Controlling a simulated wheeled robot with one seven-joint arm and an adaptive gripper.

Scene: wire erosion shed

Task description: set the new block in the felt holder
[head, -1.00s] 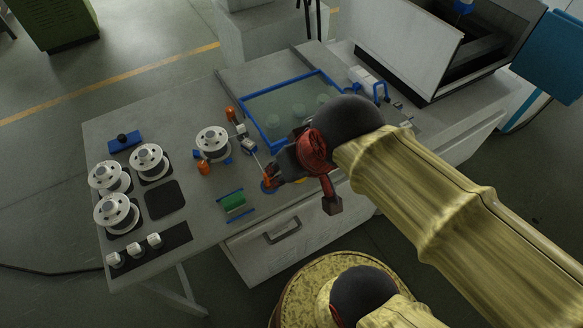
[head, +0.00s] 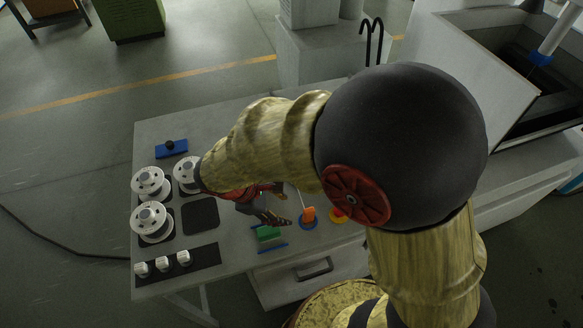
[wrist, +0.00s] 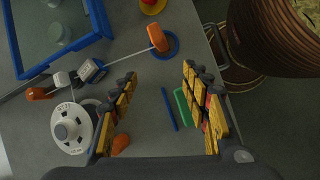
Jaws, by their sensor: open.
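Which one is the new block I cannot tell. In the wrist view a blue clamp-like piece (wrist: 92,70) stands on the wire line beside a whitish block (wrist: 62,79); it may be the felt holder. A green strip (head: 268,233) lies between blue rails at the bench front; it also shows in the wrist view (wrist: 183,104). My gripper (wrist: 160,75) is open and empty above the bench, near the green strip. The arm hides the blue clamp in the head view.
White spools (head: 152,222) stand at the left, another (wrist: 69,128) beside my left finger. An orange knob (wrist: 158,38) on a blue ring ends a thin wire. A blue-framed glass tray (wrist: 45,35) lies beyond. A dark square pad (head: 200,216) is bare.

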